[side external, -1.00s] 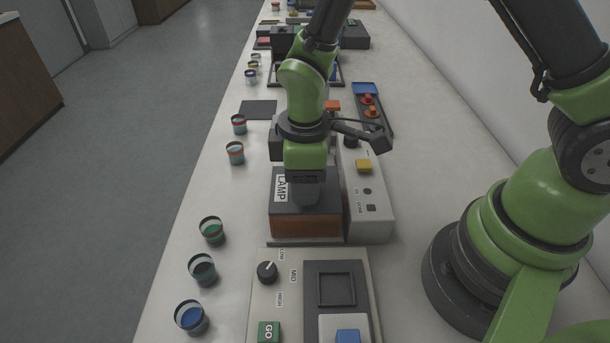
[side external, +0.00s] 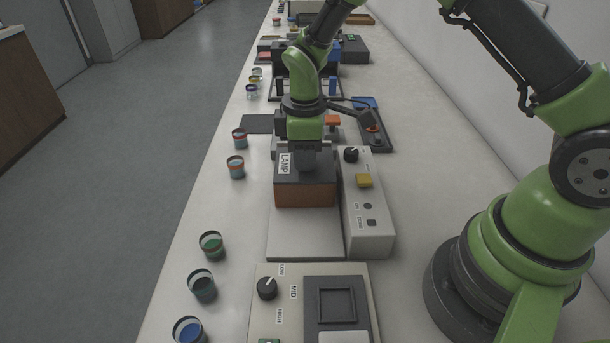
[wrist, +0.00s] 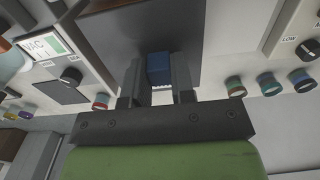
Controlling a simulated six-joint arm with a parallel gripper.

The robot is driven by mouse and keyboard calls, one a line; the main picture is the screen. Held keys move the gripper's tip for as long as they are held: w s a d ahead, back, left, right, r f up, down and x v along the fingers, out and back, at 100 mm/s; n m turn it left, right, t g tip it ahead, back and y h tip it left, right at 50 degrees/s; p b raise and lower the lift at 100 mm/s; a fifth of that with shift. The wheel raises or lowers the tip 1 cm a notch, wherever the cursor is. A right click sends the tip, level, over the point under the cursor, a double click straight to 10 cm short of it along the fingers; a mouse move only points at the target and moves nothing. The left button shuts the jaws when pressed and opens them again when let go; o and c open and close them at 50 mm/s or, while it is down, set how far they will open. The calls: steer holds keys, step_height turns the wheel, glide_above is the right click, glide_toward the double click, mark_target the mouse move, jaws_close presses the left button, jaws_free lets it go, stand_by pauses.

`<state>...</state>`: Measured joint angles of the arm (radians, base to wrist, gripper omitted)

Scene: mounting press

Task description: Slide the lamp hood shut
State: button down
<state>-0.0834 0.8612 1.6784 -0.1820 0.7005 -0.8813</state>
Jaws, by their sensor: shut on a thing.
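The lamp hood (side external: 307,193) is a box with a dark top, a brown-orange front and a LAMP label. It sits over the far part of a pale base plate (side external: 305,238), whose near part is bare. My gripper (side external: 305,165) is above the hood, pointing down, its fingertips mostly hidden in the side view. In the wrist view my gripper (wrist: 158,88) is shut on a blue block, seemingly the hood's handle (wrist: 159,68), between its two fingers. The hood's dark top (wrist: 125,35) lies behind it.
A grey control box (side external: 368,225) with a knob and yellow button stands close along the hood's right side. A panel with a LOW-MID-HIGH dial (side external: 267,289) is in front. Several small jars (side external: 211,245) line the left. A dark flat pad (side external: 257,123) lies beyond at left.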

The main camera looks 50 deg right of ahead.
steer(key=shift+w+d, duration=0.65)
steer(key=c, duration=1)
jaws_free()
steer(key=shift+o, duration=0.2)
step_height(320, 180, up, 10)
